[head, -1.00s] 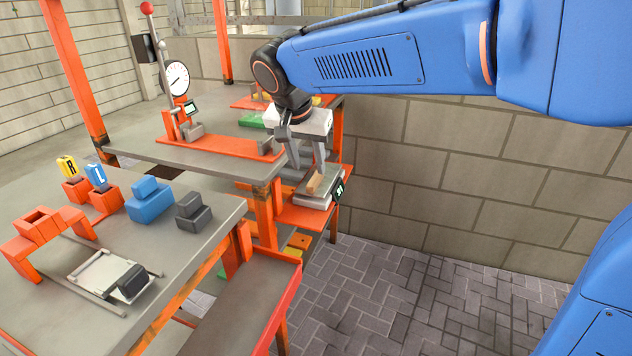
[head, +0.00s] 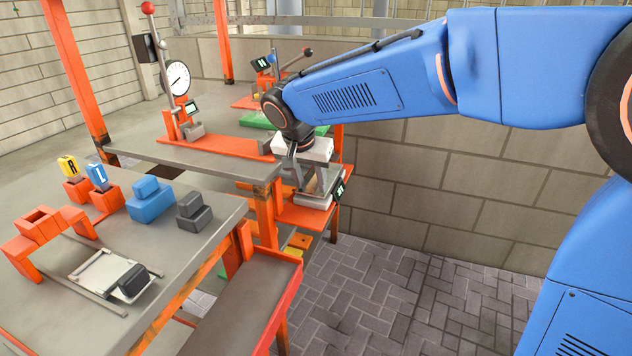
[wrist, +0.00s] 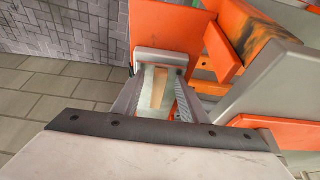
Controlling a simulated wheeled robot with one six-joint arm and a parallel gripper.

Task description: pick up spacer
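A small tan block (head: 313,186), which I take to be the spacer, lies on the pale plate of a small scale (head: 312,201) on the orange shelf. In the wrist view the tan block (wrist: 158,88) shows lengthwise on the scale plate (wrist: 149,78). My gripper (head: 314,182) points down over the scale, and its fingers partly hide the block in the head view. In the wrist view my gripper (wrist: 159,92) is open, with one finger on each side of the block and a gap visible on both sides. I cannot tell how far the fingertips are above the plate.
The orange shelf (head: 296,216) carries the scale with its dark display (head: 340,189). A grey bench with an orange gauge stand (head: 180,100) is to the left. A block wall (head: 450,180) is close on the right.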

